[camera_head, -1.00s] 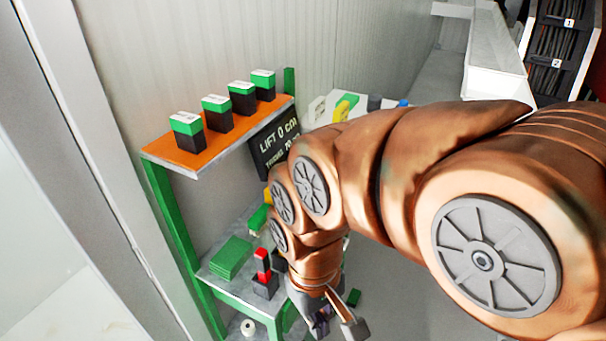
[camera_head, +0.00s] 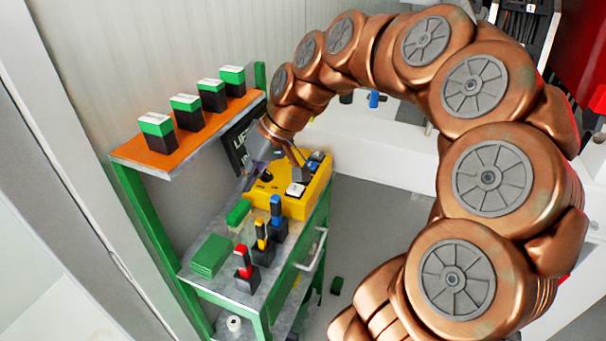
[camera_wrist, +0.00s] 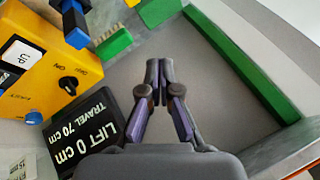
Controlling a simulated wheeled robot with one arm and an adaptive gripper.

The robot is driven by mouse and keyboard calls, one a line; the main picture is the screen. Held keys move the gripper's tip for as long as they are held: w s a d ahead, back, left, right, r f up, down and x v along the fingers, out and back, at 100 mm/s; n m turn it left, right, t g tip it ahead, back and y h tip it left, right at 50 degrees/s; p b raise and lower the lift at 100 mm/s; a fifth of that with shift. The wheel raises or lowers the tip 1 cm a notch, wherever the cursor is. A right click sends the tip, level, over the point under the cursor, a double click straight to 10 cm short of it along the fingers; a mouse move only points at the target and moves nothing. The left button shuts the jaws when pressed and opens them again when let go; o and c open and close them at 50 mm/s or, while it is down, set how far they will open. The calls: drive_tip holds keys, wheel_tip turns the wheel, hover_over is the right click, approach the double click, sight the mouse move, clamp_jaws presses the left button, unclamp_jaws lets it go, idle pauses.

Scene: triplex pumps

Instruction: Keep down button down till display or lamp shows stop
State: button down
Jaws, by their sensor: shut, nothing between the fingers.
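The yellow control box (camera_head: 318,194) stands on the green-framed bench and shows in the wrist view (camera_wrist: 40,98). It carries a white UP button (camera_wrist: 20,54), a black rotary switch (camera_wrist: 68,85) and a blue knob (camera_wrist: 33,118). Another button is cut by the left picture edge; I cannot read a DOWN label. The black display (camera_wrist: 110,122) reads "LIFT 0 cm" and "TRAVEL 70 cm"; my arm partly covers it in the head view. My gripper (camera_wrist: 158,70) is shut and empty, apart from the buttons, over bare grey surface in the wrist view.
Black holders with red (camera_head: 243,263), yellow (camera_head: 261,236) and blue (camera_head: 277,212) upright pieces stand along the bench front. Green slabs (camera_head: 211,256) lie behind. An orange shelf (camera_head: 150,153) with several green-black boxes is above.

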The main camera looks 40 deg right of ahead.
drive_tip(key=w+d+m+t, duration=0.1)
drive_tip(key=w+d+t, duration=0.1)
drive_tip(key=d, duration=0.8)
drive_tip(key=w+d+m+t, duration=0.2)
drive_tip(key=w+d, duration=0.3)
drive_tip(key=d, duration=0.5)
drive_tip(key=shift+d+f, duration=0.15)
drive_tip(key=shift+f, duration=0.3)
drive_tip(key=shift+f, duration=0.15)
wheel_tip(320, 180, down, 7)
drive_tip(key=shift+f+b, duration=0.1)
drive_tip(key=shift+b, duration=0.75)
drive_tip(key=shift+f+b, duration=0.65)
drive_tip(key=shift+f+b, duration=0.95)
drive_tip(key=shift+b, duration=0.35)
idle(2.3)
